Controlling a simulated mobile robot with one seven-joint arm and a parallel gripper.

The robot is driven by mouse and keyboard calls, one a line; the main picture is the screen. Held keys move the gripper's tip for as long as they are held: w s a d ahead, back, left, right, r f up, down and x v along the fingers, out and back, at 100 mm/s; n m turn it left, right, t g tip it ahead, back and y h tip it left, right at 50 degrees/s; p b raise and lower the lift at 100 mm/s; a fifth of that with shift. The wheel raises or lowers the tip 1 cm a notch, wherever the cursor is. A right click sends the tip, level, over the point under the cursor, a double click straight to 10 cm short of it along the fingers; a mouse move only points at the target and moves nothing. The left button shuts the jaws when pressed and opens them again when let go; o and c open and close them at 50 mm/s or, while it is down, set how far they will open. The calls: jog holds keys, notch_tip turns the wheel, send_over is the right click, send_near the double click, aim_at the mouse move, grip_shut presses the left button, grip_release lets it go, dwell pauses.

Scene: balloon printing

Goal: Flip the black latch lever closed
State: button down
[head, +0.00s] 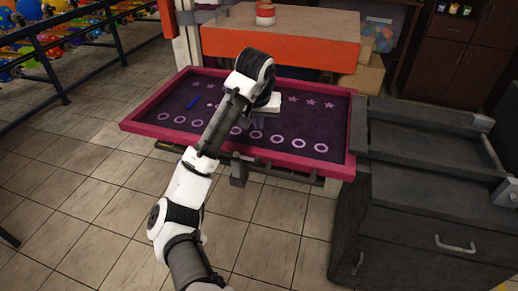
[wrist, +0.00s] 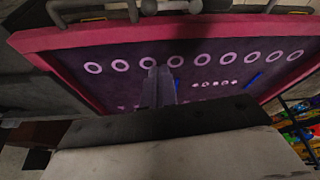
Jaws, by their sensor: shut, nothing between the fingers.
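A pink-rimmed printing frame (head: 140,122) with a dark purple panel of printed rings and stars lies flat in the middle of the head view; its pink rim (wrist: 40,38) also shows in the wrist view. A dark latch assembly (head: 239,172) sits on its front edge, partly behind my arm. In the wrist view, grey bars and a knobbed lever (wrist: 149,8) run along the top edge, cut off by the picture, so the lever's position is unclear. My gripper (head: 258,123) is shut and empty over the panel, inside the rim, apart from the latch; its fingers (wrist: 158,84) point toward the rings.
A dark cabinet (head: 425,225) stands close on the right. Railings (head: 60,85) with colourful balloons are on the left. Tiled floor in front is clear.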

aim_at(240, 157)
jog(key=shift+f, duration=0.1)
jog(key=b+x, duration=0.1)
jog(key=x, duration=0.9)
jog(key=shift+d, duration=0.1)
jog(key=shift+s+a, duration=0.25)
jog(key=shift+s, duration=0.95)
jog(key=shift+s+f+p, duration=0.25)
jog(key=shift+s+p, duration=0.1)
jog(key=shift+s, duration=0.4)
jog(key=shift+a, duration=0.15)
jog(key=shift+s, duration=0.1)
jog(key=shift+s, duration=0.1)
jog(key=shift+m, duration=0.3)
